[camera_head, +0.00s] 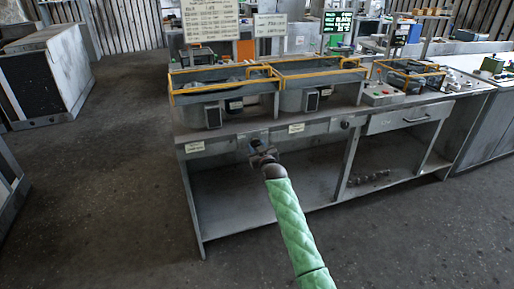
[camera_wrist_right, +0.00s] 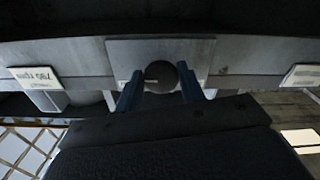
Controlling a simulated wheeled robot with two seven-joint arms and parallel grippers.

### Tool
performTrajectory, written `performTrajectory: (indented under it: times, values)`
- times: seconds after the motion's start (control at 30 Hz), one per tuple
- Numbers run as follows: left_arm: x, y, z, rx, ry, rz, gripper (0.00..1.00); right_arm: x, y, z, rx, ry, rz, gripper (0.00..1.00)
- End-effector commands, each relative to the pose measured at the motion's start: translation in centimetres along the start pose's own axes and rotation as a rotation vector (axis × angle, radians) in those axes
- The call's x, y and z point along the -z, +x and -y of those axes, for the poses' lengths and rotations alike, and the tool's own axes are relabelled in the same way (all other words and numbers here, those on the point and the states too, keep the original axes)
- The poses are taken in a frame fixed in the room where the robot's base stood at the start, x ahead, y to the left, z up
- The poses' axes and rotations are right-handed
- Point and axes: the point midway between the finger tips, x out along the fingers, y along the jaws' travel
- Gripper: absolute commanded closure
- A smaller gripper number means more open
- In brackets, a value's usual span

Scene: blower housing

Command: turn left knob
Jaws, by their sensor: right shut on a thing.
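The left knob, dark and round, shows in the right wrist view (camera_wrist_right: 160,75) on a grey plate of the bench's front rail. My right gripper (camera_wrist_right: 160,88) has its two blue fingers on either side of the knob and is shut on it. In the head view my right gripper (camera_head: 259,148), on its green-sleeved arm, is at the front rail between two labels and hides most or all of the left knob. A second dark knob (camera_head: 346,124) sits further right on the same rail. My left gripper is not in view.
Two yellow-railed blower housings (camera_head: 222,88) (camera_head: 318,79) stand on the grey bench. A drawer (camera_head: 405,117) is at the right, above an open lower shelf with several small parts (camera_head: 370,178). A dark-fronted cabinet (camera_head: 45,85) stands at the left. The floor between is clear.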

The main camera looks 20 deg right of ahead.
Motion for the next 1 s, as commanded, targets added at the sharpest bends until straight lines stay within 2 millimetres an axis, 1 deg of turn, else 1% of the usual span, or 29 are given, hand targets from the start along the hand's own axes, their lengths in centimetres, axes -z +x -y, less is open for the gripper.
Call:
performTrajectory:
  times: [0.17, 0.37, 0.47, 0.7, 1.0]
  values:
    - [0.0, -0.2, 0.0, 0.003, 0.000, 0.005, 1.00, 0.1, 0.0, 0.0, 0.000, 0.032, 0.001, 0.84]
    - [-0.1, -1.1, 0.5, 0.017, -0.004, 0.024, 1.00, 0.1, 0.0, 0.1, 0.000, 0.131, 0.001, 0.84]
    - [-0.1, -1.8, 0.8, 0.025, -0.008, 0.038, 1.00, 0.2, 0.0, 0.1, 0.000, 0.209, 0.001, 0.84]
    - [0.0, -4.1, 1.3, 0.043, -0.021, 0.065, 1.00, 0.3, 0.0, 0.2, 0.000, 0.431, 0.000, 0.84]
    - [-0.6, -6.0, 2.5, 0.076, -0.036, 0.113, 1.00, 0.3, 0.0, 0.4, 0.000, 0.708, 0.001, 0.84]
